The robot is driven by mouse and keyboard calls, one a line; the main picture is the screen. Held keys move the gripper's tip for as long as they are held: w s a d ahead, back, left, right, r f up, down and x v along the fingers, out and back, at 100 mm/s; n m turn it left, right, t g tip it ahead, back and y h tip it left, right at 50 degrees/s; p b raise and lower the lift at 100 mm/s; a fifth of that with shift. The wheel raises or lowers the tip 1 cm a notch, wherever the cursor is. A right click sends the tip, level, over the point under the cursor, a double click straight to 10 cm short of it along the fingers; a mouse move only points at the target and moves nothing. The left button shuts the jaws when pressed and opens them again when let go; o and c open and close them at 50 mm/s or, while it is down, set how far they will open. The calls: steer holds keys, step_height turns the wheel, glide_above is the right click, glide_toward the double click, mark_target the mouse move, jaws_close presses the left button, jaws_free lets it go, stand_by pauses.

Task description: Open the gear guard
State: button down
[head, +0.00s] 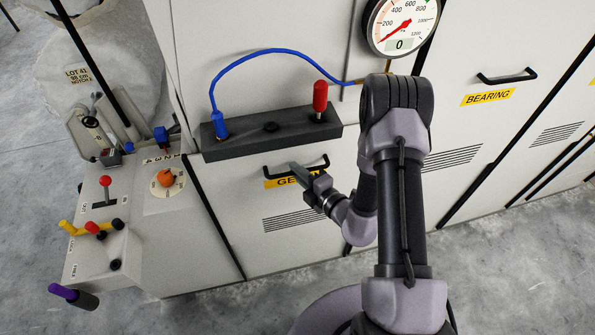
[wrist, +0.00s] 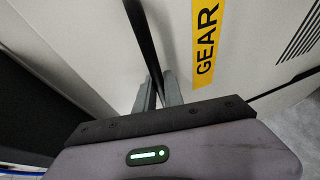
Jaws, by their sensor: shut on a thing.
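The gear guard (head: 235,200) is a pale grey panel with vent slots and a yellow GEAR label (wrist: 207,45). It looks closed, flush with the machine front. Its black bar handle (head: 318,164) is at the top edge, just above the label, and runs up the wrist view (wrist: 140,40). My gripper (head: 294,169) is at this handle, with its two grey fingers (wrist: 159,92) on either side of the bar. It is shut on the handle. The fingers and my wrist hide part of the handle and label in the head view.
A dark block (head: 270,133) with a blue cable and red plug sits just above the guard. A control box (head: 105,255) with levers stands at left. A dial gauge (head: 402,22) is above; the BEARING guard (head: 475,125) is to the right. Concrete floor lies in front.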

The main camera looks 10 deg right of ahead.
steer(key=shift+f, duration=0.1)
stand_by(0.8)
step_height(320, 180, down, 48)
steer(key=b, duration=2.8)
steer(key=shift+f, duration=0.15)
steer(key=c, duration=1.5)
jaws_free()
steer(key=shift+w, duration=0.1)
steer(key=shift+o, duration=0.2)
